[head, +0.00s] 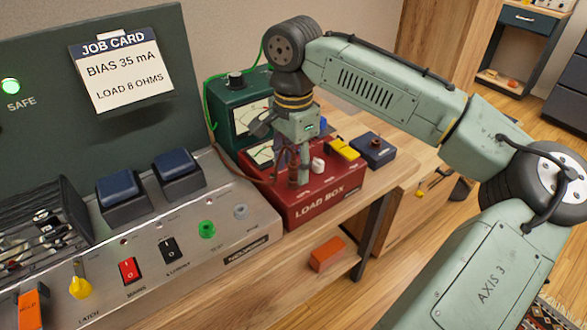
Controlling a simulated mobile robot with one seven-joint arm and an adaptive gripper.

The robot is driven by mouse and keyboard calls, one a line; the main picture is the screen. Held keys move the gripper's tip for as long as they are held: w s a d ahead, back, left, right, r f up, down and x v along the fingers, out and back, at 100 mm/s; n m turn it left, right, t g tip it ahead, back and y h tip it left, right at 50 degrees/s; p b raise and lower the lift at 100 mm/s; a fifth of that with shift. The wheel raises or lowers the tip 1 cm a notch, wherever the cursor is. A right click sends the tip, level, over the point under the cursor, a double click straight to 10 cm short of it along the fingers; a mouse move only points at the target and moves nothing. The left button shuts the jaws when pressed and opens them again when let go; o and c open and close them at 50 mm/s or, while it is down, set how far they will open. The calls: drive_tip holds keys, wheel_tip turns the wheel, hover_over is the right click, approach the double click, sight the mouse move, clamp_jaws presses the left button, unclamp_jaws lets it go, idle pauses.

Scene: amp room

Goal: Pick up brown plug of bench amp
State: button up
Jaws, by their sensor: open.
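The bench amp (195,235) is the grey sloped panel with switches and knobs in the left half of the head view. A brown cable (228,168) runs from behind it to the red load box (325,205). A small brown plug (293,176) appears to stand upright on the load box top at the cable's end. My gripper (292,158) points down over the load box, with its open fingers at the brown plug. The fingers partly hide the plug, and I cannot tell whether they touch it.
A white knob (318,165), yellow switches (343,149) and a dark blue box (373,151) are right of my gripper. A green meter box (233,104) stands behind. An orange block (327,254) lies on the lower shelf. The wooden bench top (400,165) is clear at right.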

drive_tip(key=shift+c, duration=0.3)
clamp_jaws()
drive_tip(key=shift+r, duration=0.1)
